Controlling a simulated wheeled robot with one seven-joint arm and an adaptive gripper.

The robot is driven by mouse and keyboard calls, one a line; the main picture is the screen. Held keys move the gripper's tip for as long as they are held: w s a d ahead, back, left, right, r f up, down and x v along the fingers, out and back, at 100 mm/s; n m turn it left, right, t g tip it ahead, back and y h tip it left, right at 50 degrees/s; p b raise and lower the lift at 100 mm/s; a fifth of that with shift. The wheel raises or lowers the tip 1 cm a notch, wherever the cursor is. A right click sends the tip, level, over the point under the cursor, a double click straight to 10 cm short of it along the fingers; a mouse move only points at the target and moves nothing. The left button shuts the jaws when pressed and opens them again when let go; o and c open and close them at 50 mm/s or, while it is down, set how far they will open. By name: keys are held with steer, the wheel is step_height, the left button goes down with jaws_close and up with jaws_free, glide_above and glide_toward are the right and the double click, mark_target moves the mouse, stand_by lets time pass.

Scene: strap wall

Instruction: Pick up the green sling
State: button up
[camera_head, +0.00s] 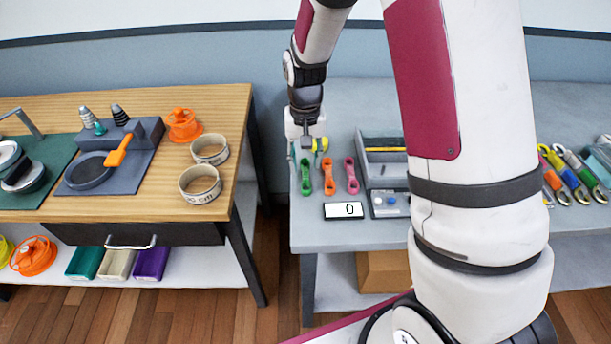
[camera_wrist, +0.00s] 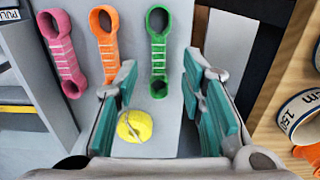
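The green sling (camera_head: 305,177) lies on the grey table near its left edge, a strap with a loop at each end. In the wrist view the green sling (camera_wrist: 158,52) lies lengthwise between the tips of the teal fingers, apart from both. My gripper (camera_head: 305,153) is over the table at the sling's far end. In the wrist view my gripper (camera_wrist: 160,68) is open, with nothing held between the fingers. An orange sling (camera_head: 329,176) and a pink sling (camera_head: 352,175) lie beside the green one.
A yellow round object (camera_wrist: 134,126) lies near the left finger. A small display reading 0 (camera_head: 344,211) and a grey organizer (camera_head: 383,165) are nearby. A wooden workbench (camera_head: 160,225) stands left, across a gap. My arm hides part of the table.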

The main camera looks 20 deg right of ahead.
mark_target(306, 173)
steer(key=shift+d+f, duration=0.1)
steer(key=shift+f, duration=1.9)
jaws_close()
steer(key=shift+w+r, duration=0.1)
steer(key=shift+r, duration=0.05)
